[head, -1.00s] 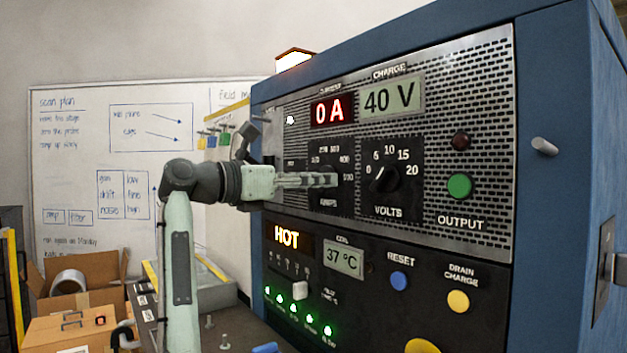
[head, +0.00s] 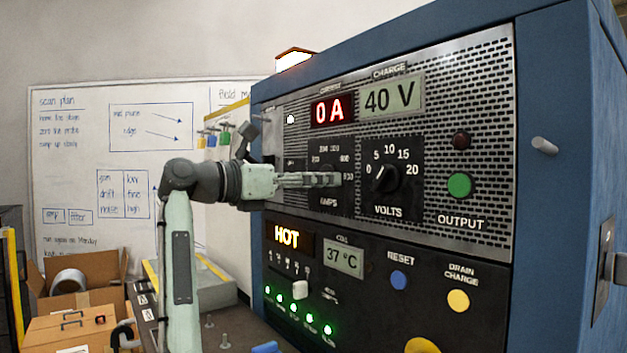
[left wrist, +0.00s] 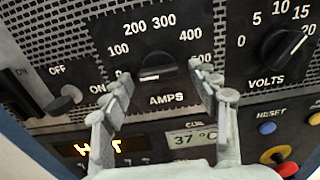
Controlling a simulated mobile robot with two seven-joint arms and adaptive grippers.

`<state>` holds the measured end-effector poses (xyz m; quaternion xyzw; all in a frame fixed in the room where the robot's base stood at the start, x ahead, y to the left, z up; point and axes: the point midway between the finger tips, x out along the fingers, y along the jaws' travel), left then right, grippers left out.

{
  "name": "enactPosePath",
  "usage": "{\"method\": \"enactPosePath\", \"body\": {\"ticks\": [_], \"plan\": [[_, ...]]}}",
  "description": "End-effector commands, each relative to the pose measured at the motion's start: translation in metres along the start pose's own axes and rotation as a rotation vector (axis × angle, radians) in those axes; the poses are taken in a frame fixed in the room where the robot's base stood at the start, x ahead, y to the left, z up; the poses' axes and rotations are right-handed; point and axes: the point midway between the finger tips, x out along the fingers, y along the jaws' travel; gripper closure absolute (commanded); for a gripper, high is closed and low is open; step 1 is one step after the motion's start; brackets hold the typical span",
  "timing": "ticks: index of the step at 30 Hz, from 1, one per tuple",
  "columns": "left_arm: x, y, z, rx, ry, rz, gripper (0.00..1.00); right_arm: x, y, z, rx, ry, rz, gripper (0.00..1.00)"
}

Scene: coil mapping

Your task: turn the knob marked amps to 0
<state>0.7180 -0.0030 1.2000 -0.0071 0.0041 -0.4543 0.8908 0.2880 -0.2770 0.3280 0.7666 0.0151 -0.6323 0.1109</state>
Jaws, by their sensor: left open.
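The amps knob (left wrist: 158,68) is a dark round knob with a grip bar, on a black dial plate marked 0 to 500 in the left wrist view. My left gripper (left wrist: 160,88) is open, with one fingertip on each side of the knob and nothing held. In the head view my left gripper (head: 330,179) reaches in from the left across the amps dial plate (head: 329,201) and hides the knob. I cannot tell whether the fingers touch it. My right gripper is not in view.
The volts knob (left wrist: 287,47) is close to the right of the amps dial. An off/on switch (left wrist: 65,98) sticks out to the left. The current display (head: 331,111) reads 0 A and the charge display (head: 391,97) 40 V. A HOT sign (head: 288,235) is lit below.

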Motion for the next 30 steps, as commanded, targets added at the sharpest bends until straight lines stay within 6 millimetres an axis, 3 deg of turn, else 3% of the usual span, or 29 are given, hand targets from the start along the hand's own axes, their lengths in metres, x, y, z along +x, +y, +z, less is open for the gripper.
{"method": "enactPosePath", "body": {"ticks": [5, 19, 24, 30], "plan": [[-0.012, 0.001, 0.001, 0.001, -0.002, 0.002, 0.4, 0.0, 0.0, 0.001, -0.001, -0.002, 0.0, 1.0], [-0.103, 0.001, 0.0, 0.001, -0.001, 0.002, 0.4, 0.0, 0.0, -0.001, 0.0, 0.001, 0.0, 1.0], [-0.118, 0.0, 0.0, 0.0, 0.001, 0.001, 0.4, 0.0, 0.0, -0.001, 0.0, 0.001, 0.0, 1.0], [-0.12, 0.0, 0.0, -0.001, 0.0, 0.0, 0.4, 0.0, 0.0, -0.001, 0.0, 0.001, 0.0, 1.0]]}}
